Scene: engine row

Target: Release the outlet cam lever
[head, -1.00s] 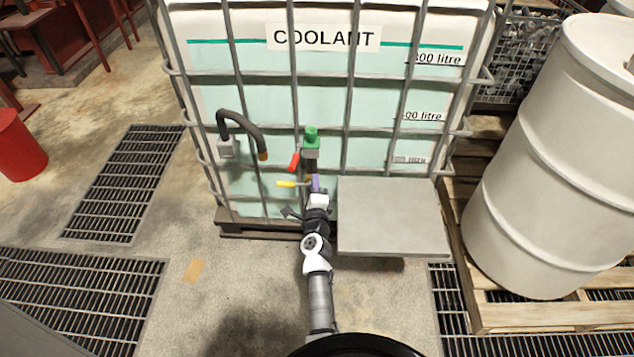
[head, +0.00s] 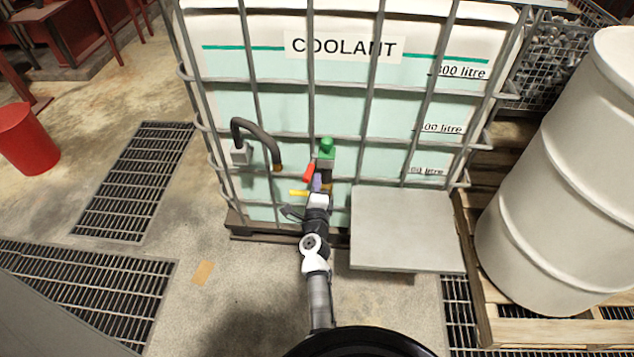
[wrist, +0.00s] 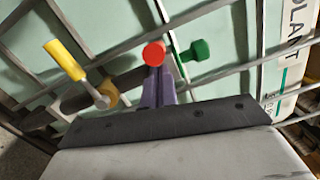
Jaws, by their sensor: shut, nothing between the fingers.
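The outlet fittings stand at the front of the coolant tank. They carry a red-ended lever (head: 309,172), a yellow-handled lever (head: 298,193) and a green knob (head: 326,149). No label shows which is the outlet cam lever. My gripper (head: 317,182) is shut and empty, its purple fingers just below the red lever. In the wrist view the fingers (wrist: 156,90) point up beside the red round end (wrist: 154,54); I cannot tell if they touch. The yellow lever (wrist: 65,60) is left of them and the green knob (wrist: 198,50) right.
The coolant tank (head: 290,95) has grey cage bars (head: 366,100) across its front. A grey platform (head: 405,230) juts out right of my gripper. A dark hose (head: 262,135) hangs at left. A white drum (head: 560,170) stands on a pallet at right.

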